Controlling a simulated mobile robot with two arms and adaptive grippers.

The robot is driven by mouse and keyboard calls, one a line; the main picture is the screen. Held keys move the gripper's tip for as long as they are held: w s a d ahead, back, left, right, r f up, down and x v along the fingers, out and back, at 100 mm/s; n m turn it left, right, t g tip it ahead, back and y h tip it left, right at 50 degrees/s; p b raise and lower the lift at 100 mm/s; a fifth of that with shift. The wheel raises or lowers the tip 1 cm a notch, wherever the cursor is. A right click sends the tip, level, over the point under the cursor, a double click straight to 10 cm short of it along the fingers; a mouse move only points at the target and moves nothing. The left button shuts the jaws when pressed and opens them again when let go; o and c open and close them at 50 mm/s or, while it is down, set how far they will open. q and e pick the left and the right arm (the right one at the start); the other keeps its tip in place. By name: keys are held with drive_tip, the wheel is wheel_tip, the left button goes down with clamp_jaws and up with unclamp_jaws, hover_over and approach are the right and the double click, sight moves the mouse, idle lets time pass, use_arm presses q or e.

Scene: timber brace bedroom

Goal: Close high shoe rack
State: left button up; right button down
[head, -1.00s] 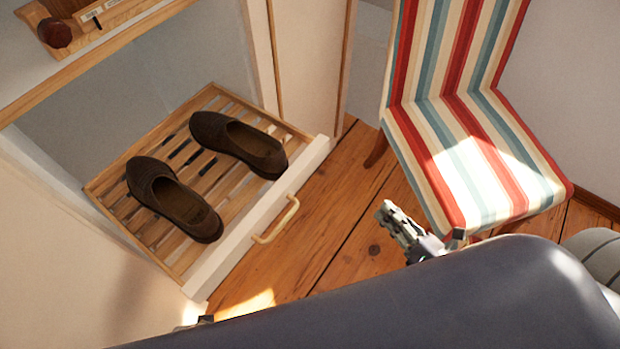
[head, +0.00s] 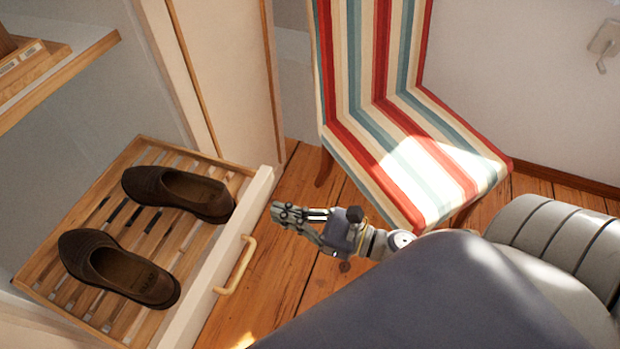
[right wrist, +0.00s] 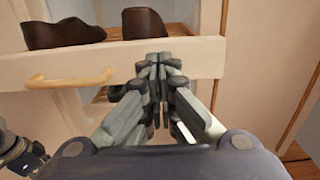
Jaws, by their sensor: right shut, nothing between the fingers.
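The shoe rack (head: 262,190) is a slatted wooden pull-out with a white front, standing out of its cabinet in the head view. Its light wooden handle (head: 238,268) is on the front's outer face. Two brown shoes lie on the slats, one farther (head: 178,192) and one nearer (head: 117,268). My right gripper (head: 280,210) is shut and empty, just right of the rack front. In the right wrist view my fingertips (right wrist: 158,62) are before the white front (right wrist: 215,55), right of the handle (right wrist: 70,79); contact cannot be told.
A striped chair (head: 400,120) stands to the right of the rack. A shelf (head: 70,75) with small wooden items is above left. Wooden floor (head: 300,275) is bare between rack and chair.

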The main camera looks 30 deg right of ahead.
use_arm(q)
drive_tip(key=shift+s+a+f, duration=0.1)
drive_tip(key=shift+s+f, duration=0.5)
drive_tip(key=shift+f, duration=0.25)
use_arm(e)
drive_tip(key=shift+x, duration=1.65)
drive_tip(key=shift+w+a, duration=0.4)
approach(198, 186)
drive_tip(key=x, duration=0.3)
drive_tip(key=shift+w+a+f+p, duration=0.1)
drive_tip(key=shift+w+p, duration=0.25)
drive_tip(key=shift+p, duration=0.05)
drive_tip(key=x, duration=0.7)
drive_tip(key=b+x, duration=0.1)
drive_tip(key=x, duration=0.8)
drive_tip(key=shift+w+a+f, duration=0.15)
drive_tip(key=shift+w+a, duration=0.35)
drive_tip(key=shift+w, duration=0.1)
use_arm(q)
drive_tip(key=w+r, duration=0.1)
drive_tip(key=w, duration=0.1)
drive_tip(key=w+a+r, duration=0.1)
drive_tip(key=r, duration=0.1)
drive_tip(key=shift+w+r+b, duration=0.1)
drive_tip(key=shift+w+b, duration=0.2)
drive_tip(key=shift+w, duration=0.1)
use_arm(e)
drive_tip(key=shift+r, duration=0.2)
